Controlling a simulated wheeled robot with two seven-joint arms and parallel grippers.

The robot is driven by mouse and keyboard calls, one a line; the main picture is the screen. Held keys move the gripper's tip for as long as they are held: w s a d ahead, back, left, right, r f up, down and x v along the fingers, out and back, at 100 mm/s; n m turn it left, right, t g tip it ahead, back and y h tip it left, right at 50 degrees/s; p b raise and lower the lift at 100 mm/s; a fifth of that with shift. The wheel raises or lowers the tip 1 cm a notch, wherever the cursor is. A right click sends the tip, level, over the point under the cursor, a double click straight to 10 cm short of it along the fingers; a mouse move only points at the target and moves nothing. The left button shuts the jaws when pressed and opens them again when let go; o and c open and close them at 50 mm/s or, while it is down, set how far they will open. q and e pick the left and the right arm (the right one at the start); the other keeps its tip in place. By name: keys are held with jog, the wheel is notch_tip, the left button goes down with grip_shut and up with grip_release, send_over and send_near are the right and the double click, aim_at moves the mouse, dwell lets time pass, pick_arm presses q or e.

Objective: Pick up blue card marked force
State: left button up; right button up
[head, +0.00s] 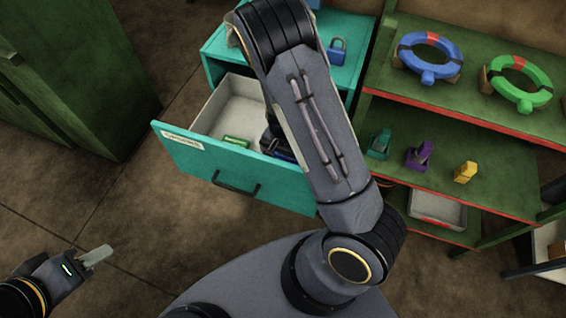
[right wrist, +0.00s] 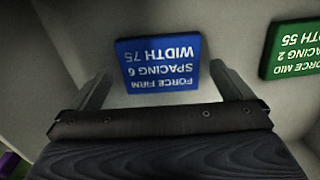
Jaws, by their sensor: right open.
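In the right wrist view the blue card (right wrist: 158,62) lies in a pale drawer, its white text upside down: FORCE FIRM, SPACING 6, WIDTH 75. My right gripper (right wrist: 160,74) is open, with one finger toward each side of the card's lower part; I cannot tell its height above it. In the head view my right arm hides most of that spot. My left gripper (head: 98,256) is off at the lower left over the floor, away from the drawer; its finger gap cannot be made out.
A green card (right wrist: 292,48) marked FORCE MID lies right of the blue one. The teal drawer (head: 200,165) stands pulled out. Right of it, a green shelf (head: 480,190) holds a blue ring (head: 448,44), a green ring (head: 540,98) and small coloured clips.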

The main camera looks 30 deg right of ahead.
jog(key=shift+f, duration=0.6)
jog(key=c, duration=0.9)
jog(key=shift+r, duration=0.15)
